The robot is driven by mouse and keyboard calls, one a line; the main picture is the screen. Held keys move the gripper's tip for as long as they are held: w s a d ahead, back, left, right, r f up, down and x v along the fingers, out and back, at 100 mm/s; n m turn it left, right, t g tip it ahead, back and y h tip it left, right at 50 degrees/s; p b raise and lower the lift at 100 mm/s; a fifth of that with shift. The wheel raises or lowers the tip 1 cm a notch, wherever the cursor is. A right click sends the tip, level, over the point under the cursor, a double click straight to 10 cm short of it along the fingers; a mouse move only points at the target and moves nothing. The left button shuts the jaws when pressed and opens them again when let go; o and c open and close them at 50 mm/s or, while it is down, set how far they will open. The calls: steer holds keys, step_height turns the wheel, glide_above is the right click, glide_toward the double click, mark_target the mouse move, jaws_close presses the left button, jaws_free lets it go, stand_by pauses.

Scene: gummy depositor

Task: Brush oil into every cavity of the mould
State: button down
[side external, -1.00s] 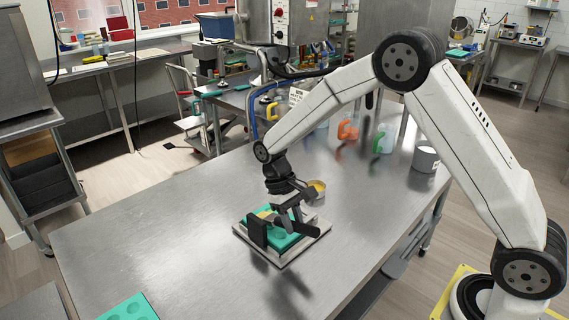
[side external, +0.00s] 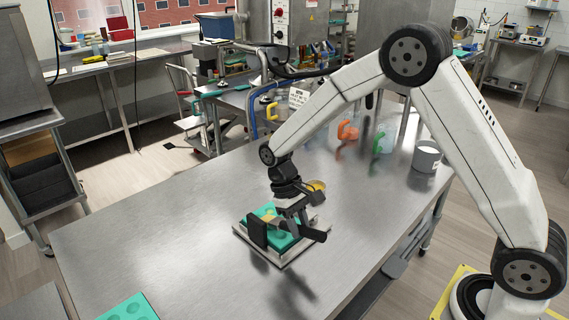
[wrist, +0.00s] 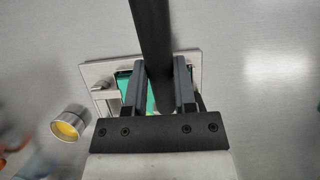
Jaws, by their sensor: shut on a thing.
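The teal mould (side external: 285,241) lies in a pale, flat frame (side external: 280,263) on the steel table, with round cavities partly showing. My gripper (side external: 283,226) is low over it and is shut on a brush with a dark handle (side external: 314,235). The handle (wrist: 152,30) runs between my fingers (wrist: 159,82) in the wrist view, where only slivers of the mould (wrist: 124,84) show. A yellowish part, seemingly the brush head (side external: 268,218), is by the mould; I cannot tell if it touches a cavity. A small tin of yellow oil (side external: 317,186) stands behind the mould; it also shows in the wrist view (wrist: 68,127).
Another teal mould (side external: 130,309) lies at the table's front left edge. Jugs with an orange handle (side external: 347,131) and a green handle (side external: 379,143), and a grey-white pot (side external: 425,158), stand at the back right. The table left of the framed mould is clear.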

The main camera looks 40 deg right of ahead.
mark_target(314, 230)
steer(key=shift+s+f, duration=0.1)
steer(key=shift+s, duration=0.2)
steer(key=shift+s, duration=0.3)
steer(key=shift+s, duration=0.4)
steer(key=shift+s, duration=0.5)
stand_by(0.3)
steer(key=shift+s, duration=0.2)
steer(key=shift+s, duration=0.45)
steer(key=shift+s+f, duration=0.1)
steer(key=shift+s, duration=0.35)
